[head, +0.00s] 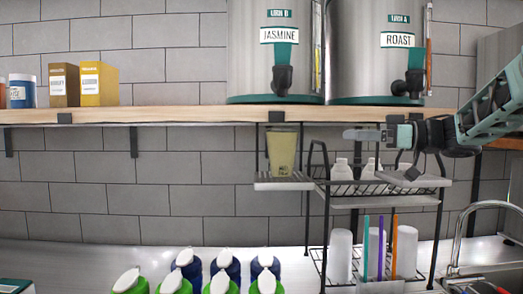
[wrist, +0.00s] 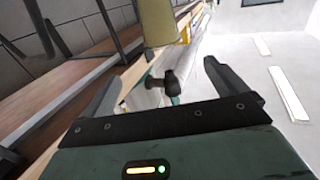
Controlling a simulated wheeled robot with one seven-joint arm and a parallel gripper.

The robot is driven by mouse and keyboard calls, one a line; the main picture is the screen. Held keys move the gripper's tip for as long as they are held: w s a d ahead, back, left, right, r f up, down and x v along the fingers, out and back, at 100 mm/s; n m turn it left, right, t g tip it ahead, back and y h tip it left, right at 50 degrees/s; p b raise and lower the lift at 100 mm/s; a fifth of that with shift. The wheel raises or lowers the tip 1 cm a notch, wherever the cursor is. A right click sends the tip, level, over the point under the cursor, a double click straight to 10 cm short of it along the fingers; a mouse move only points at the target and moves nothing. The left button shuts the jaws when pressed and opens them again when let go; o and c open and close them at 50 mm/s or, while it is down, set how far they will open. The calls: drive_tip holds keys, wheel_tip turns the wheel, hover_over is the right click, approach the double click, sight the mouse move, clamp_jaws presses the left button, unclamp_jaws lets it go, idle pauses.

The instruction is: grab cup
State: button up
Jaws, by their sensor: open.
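A yellow-green cup (head: 281,152) stands upright on a small side rack under the wooden shelf. It also shows at the top of the wrist view (wrist: 158,20), ahead of and between the fingers, partly cut off by the picture edge. My gripper (head: 350,134) reaches in from the right in the head view, its fingers pointing left at about the height of the cup's upper part. It is to the right of the cup and apart from it. In the wrist view my gripper (wrist: 162,75) has its two fingers spread, with nothing held between them.
The wooden shelf (head: 190,115) runs just above, bearing two metal urns (head: 268,60) (head: 375,65) with black taps. A wire rack (head: 385,197) below my gripper holds white bottles (head: 342,170) and white cups (head: 340,255). Several capped bottles (head: 225,262) stand on the counter; a sink tap (head: 462,235) is right.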

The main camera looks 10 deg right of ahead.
sight(298, 132)
drive_tip(key=p+x, duration=0.4)
drive_tip(key=x, duration=0.8)
drive_tip(key=shift+w+a+r+p, duration=0.1)
drive_tip(key=shift+a+r+p, duration=0.1)
drive_tip(key=shift+p, duration=0.2)
drive_tip(key=p+x, duration=0.3)
drive_tip(key=x, duration=0.1)
drive_tip(key=shift+w+a+r, duration=0.1)
drive_tip(key=shift+a+r, duration=0.1)
drive_tip(key=shift+a, duration=0.15)
drive_tip(key=shift+w+a+f, duration=0.15)
drive_tip(key=shift+w+a, duration=0.1)
drive_tip(key=shift+a, duration=0.05)
drive_tip(key=c, duration=1.5)
drive_tip(key=shift+c, duration=1.3)
